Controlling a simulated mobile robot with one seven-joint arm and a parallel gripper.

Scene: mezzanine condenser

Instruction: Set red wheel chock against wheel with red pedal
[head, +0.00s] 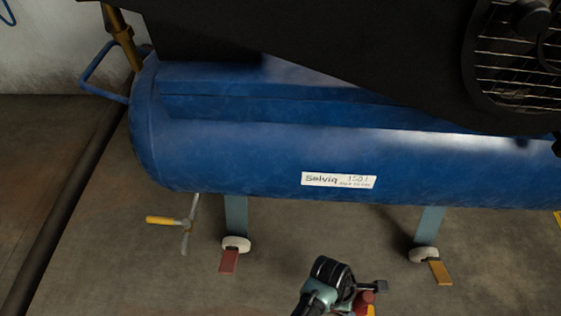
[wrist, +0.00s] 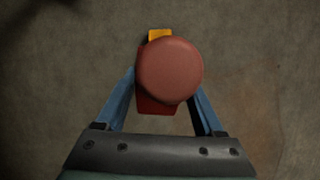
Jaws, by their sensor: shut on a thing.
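The red wheel chock (wrist: 170,72) is between the blue fingers of my gripper (wrist: 164,92) in the wrist view. Its round red top hides much of its body, and a yellow part shows beyond it. In the head view the chock (head: 364,301) shows at the bottom edge, partly hidden by my gripper (head: 362,293). The wheel with the red pedal (head: 229,261) is the white left wheel (head: 236,243) under the blue tank. My gripper is to the right of it and nearer the camera. The white right wheel (head: 423,254) has an orange pedal (head: 440,271).
The blue tank (head: 250,160) overhangs both wheels on its legs. A T-shaped tool with a yellow handle (head: 163,220) is left of the red pedal. A dark pipe (head: 60,220) runs along the left floor. Floor between the wheels is clear.

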